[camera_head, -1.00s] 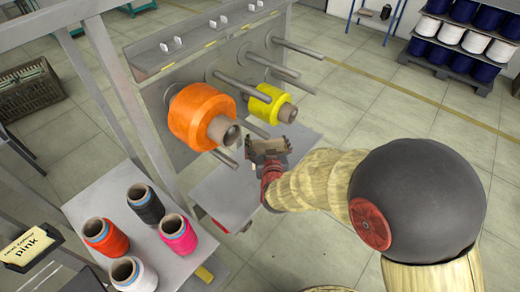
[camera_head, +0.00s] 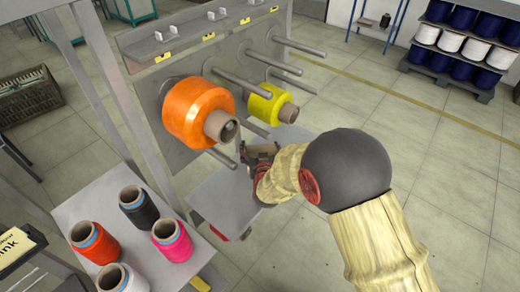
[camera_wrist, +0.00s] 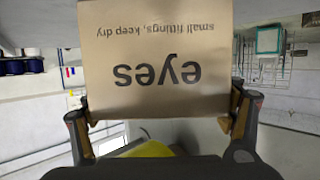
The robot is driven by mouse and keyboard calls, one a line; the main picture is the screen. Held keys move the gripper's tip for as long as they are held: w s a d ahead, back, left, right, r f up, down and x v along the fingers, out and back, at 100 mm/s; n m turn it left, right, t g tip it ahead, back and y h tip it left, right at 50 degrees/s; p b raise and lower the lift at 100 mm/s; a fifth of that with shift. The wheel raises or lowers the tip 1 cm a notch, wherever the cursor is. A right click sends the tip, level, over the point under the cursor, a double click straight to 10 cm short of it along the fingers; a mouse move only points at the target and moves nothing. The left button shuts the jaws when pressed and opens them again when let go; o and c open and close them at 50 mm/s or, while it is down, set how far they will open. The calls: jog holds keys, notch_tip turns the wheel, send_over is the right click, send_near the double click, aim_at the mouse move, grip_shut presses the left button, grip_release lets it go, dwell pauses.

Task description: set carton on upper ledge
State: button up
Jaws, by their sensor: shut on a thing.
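A brown cardboard carton (camera_wrist: 155,55) fills the top middle of the wrist view, with "eyes" and "small fittings, keep dry" printed upside down. My gripper (camera_wrist: 158,118) is shut on it, a finger at each side. In the head view my gripper (camera_head: 257,162) and the carton (camera_head: 262,150) are small and partly hidden by the arm, right of the orange bobbin and below the yellow one. The upper ledge (camera_head: 192,42) runs along the top of the machine panel, up and left of the carton. A lower grey ledge (camera_head: 222,200) lies below the gripper.
Metal pegs stick out from the panel, carrying an orange bobbin (camera_head: 190,108) and a yellow bobbin (camera_head: 262,105). Small hooks and yellow labels sit along the upper ledge. Several thread cones stand on a grey table (camera_head: 100,205) at lower left.

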jog(key=shift+r, duration=0.15)
jog(key=shift+f, duration=0.25)
jog(key=o, duration=1.3)
jog(key=shift+r, duration=0.1)
jog(key=shift+r, duration=0.15)
jog(key=p+v, duration=0.3)
jog(key=v, duration=0.9)
jog(key=shift+r, duration=0.15)
